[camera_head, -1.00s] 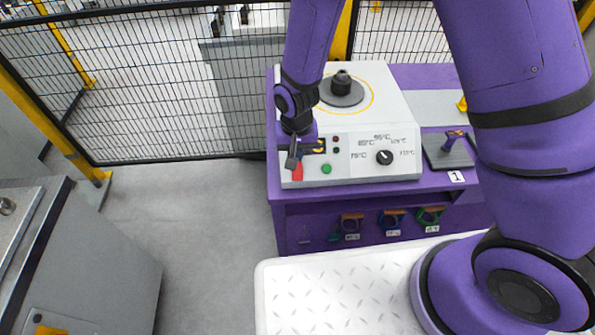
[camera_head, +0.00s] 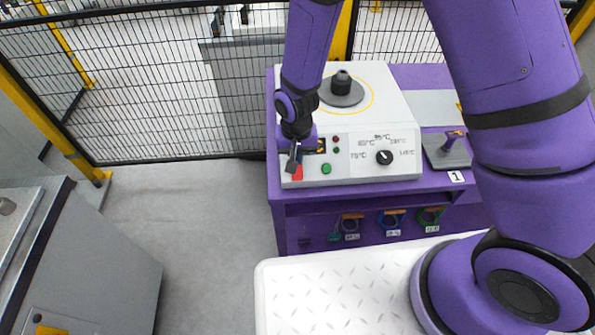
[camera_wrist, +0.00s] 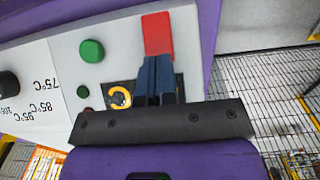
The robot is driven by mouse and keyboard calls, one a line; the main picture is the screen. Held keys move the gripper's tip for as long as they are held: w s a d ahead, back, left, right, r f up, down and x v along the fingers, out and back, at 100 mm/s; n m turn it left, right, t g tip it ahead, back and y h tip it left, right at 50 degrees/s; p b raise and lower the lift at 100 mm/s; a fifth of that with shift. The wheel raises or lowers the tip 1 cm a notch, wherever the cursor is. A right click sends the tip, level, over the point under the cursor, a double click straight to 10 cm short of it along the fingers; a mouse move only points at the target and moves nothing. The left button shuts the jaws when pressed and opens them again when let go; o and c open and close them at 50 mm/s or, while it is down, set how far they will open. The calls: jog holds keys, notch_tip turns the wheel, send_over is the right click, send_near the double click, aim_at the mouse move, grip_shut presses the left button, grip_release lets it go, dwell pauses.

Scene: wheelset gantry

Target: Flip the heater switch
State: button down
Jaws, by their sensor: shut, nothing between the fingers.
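The heater (camera_head: 375,100) is a white box with a dark post on top, standing on a purple bench. Its front panel has a black temperature knob (camera_head: 384,157), a green button (camera_head: 326,169), which also shows in the wrist view (camera_wrist: 91,51), and a red part (camera_wrist: 157,34) at the left end. A yellow ring-shaped part on a dark plate (camera_wrist: 120,97) sits beside my fingers. My gripper (camera_head: 293,160) is shut and empty in front of the panel's left end. In the wrist view, its blue-grey fingertips (camera_wrist: 157,72) overlap the red part's lower edge; contact cannot be told.
A flat plate with a purple handle (camera_head: 452,146) is right of the heater. Several coloured-handled items hang under the bench, including a blue one (camera_head: 391,217). A mesh fence (camera_head: 130,90) stands behind. A grey cabinet (camera_head: 85,265) is at left, with clear floor between.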

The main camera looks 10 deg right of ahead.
jog(key=shift+f, duration=0.2)
jog(key=shift+r, duration=3.5)
jog(key=shift+r, duration=0.1)
jog(key=s+d+r+t, duration=0.1)
jog(key=d+r, duration=0.6)
jog(key=r, duration=0.4)
jog(key=s+d+r+t, duration=0.1)
jog(key=s+d+r, duration=0.1)
jog(key=d+r, duration=0.75)
jog(key=s+d+r+t, duration=0.1)
jog(key=s+d+r, duration=0.3)
jog(key=s+r, duration=0.2)
jog(key=s+d+r+t, duration=0.2)
jog(key=s+d+r, duration=0.2)
jog(key=s+r, duration=0.3)
jog(key=s, duration=0.2)
jog(key=shift+s+r, duration=0.25)
jog(key=shift+s, duration=0.05)
